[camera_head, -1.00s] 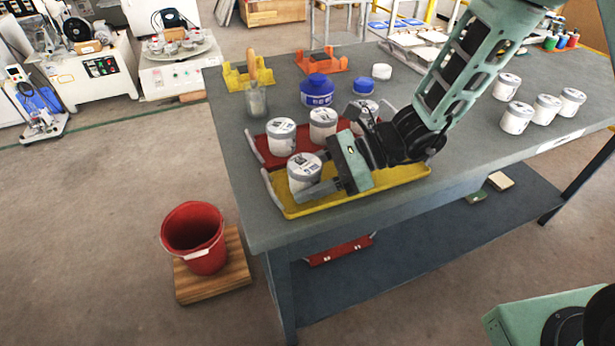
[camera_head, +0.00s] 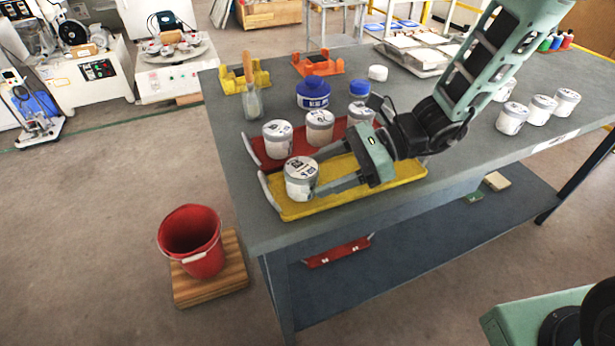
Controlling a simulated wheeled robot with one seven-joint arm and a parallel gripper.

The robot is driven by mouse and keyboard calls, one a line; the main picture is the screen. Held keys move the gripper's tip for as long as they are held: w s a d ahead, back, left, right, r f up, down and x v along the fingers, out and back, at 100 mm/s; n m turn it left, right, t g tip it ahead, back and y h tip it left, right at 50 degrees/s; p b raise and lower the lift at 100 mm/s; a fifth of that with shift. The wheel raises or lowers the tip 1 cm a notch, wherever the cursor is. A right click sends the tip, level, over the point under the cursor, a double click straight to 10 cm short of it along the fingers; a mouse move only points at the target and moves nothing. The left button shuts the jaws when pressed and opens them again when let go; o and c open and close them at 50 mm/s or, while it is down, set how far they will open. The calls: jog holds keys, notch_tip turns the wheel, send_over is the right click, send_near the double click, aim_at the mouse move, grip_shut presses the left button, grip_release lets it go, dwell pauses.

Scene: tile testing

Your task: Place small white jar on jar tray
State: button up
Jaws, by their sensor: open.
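A small white jar (camera_head: 300,178) with a grey lid stands upright on the left end of the yellow tray (camera_head: 402,180). My gripper (camera_head: 322,186) is open just right of this jar, its fingers pointing left over the yellow tray. The finger ends are close to the jar; I cannot tell whether they touch it. A red tray (camera_head: 255,150) lies behind the yellow one. It holds a white jar (camera_head: 278,139) on the left and another white jar (camera_head: 320,128) in its middle. My gripper and wrist hide part of both trays' right side.
Several white jars (camera_head: 541,109) stand at the table's right. Behind the trays are a blue-lidded jar (camera_head: 313,94), a blue-capped bottle (camera_head: 359,90), a small white lid (camera_head: 378,73), a brush (camera_head: 251,92), and yellow (camera_head: 232,82) and orange (camera_head: 318,66) holders.

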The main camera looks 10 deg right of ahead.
jog(key=v, duration=0.7)
jog(key=shift+s+r+n, duration=0.2)
jog(key=shift+s+n, duration=0.1)
jog(key=s+r+n+t+h, duration=0.1)
jog(key=s+r+n+h, duration=0.1)
jog(key=s+n+h, duration=1.1)
jog(key=s+n, duration=0.5)
jog(key=n, duration=0.6)
jog(key=shift+a+r, duration=0.3)
jog(key=shift+r, duration=0.1)
jog(key=shift+r, duration=0.1)
